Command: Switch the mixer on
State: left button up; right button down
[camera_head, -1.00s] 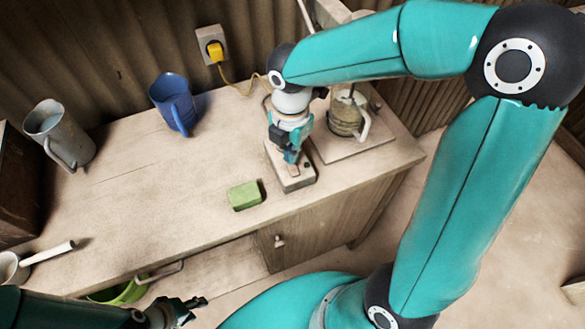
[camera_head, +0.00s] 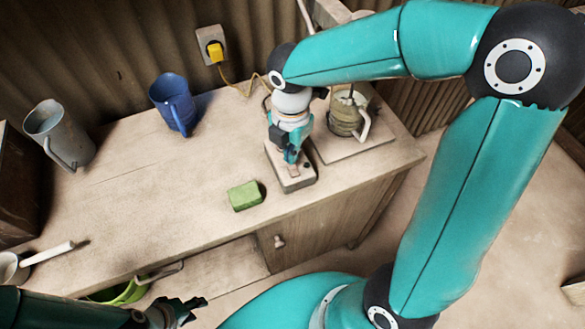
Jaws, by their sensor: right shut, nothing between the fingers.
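The mixer stands at the back right of the counter: a jar with a handle (camera_head: 346,116) and a rod in it, on a pale base plate (camera_head: 350,150). In front of it to the left is a small pale box (camera_head: 292,183) with a light reddish piece on top, perhaps its switch. My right gripper (camera_head: 292,158) is shut and empty, pointing down at the top of this box; I cannot tell whether it touches. My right arm hides part of the mixer. My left gripper (camera_head: 190,306) is low at the bottom left, before the counter's front, its fingers apart.
A green sponge (camera_head: 245,196) lies left of the box. A blue jug (camera_head: 174,103) and a grey jug (camera_head: 60,136) stand further left. A yellow plug (camera_head: 215,51) with a cord sits in the wall socket. The middle counter is clear.

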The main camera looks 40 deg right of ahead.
jog(key=shift+f+b, duration=0.85)
jog(key=shift+f, duration=0.3)
dwell(0.4)
notch_tip(320, 180, up, 7)
jog(key=p, duration=0.6)
dwell(0.8)
